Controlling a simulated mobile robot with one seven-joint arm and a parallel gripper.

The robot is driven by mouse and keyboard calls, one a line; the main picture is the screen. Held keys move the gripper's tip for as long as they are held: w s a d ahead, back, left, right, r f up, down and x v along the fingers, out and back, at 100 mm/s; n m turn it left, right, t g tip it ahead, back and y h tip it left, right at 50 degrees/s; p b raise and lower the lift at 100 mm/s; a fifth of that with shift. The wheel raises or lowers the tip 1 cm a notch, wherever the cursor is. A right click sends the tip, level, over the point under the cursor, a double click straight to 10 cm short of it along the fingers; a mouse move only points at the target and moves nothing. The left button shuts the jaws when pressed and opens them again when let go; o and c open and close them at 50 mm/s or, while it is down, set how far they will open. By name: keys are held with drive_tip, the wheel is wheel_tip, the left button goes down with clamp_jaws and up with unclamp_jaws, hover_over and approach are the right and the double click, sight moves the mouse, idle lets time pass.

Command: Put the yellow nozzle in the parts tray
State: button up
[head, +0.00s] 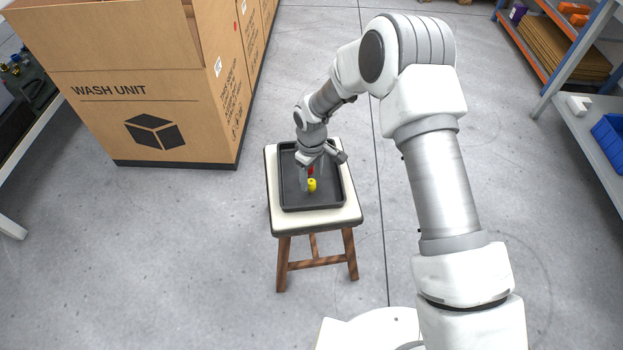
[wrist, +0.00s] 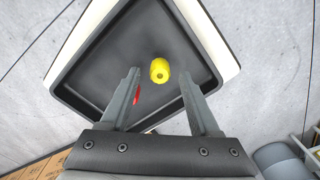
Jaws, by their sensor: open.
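The yellow nozzle (head: 312,184) is inside the black parts tray (head: 325,204), near the tray's middle. It also shows in the wrist view (wrist: 160,69), with the tray's dark floor (wrist: 110,50) around it. My gripper (head: 308,186) is over the tray. In the wrist view, my gripper (wrist: 163,84) is open, its two fingers spread apart. The nozzle shows between and just beyond the fingertips, with space on both sides. Whether its base rests on the tray floor is hard to tell.
A small red part (head: 310,170) is in the tray behind the nozzle, partly hidden by a finger in the wrist view (wrist: 137,95). The tray lies on a white-topped wooden stool (head: 345,216). A large WASH UNIT box (head: 150,90) stands left; shelving (head: 590,125) stands right.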

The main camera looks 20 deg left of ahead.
sight(312, 182)
wheel_tip(312, 182, up, 10)
drive_tip(key=p, duration=0.2)
drive_tip(key=s+d+r+m+t, duration=0.1)
drive_tip(key=d+r+m, duration=0.2)
drive_tip(key=d+r, duration=0.65)
drive_tip(key=s+d+r+m+t, duration=0.25)
drive_tip(key=d+r, duration=0.45)
drive_tip(key=r, duration=0.6)
drive_tip(key=s+d+r+m+t, duration=0.1)
drive_tip(key=s+d+r+m, duration=0.3)
drive_tip(key=s, duration=0.5)
drive_tip(key=s+d+r+m+t, duration=0.1)
drive_tip(key=s+d+r+m, duration=0.3)
drive_tip(key=s+d, duration=0.5)
drive_tip(key=shift+s+d+r, duration=0.15)
drive_tip(key=shift+d+r, duration=0.05)
drive_tip(key=shift+r, duration=0.35)
wheel_tip(312, 182, up, 20)
drive_tip(key=p, duration=2)
drive_tip(key=shift+f, duration=0.15)
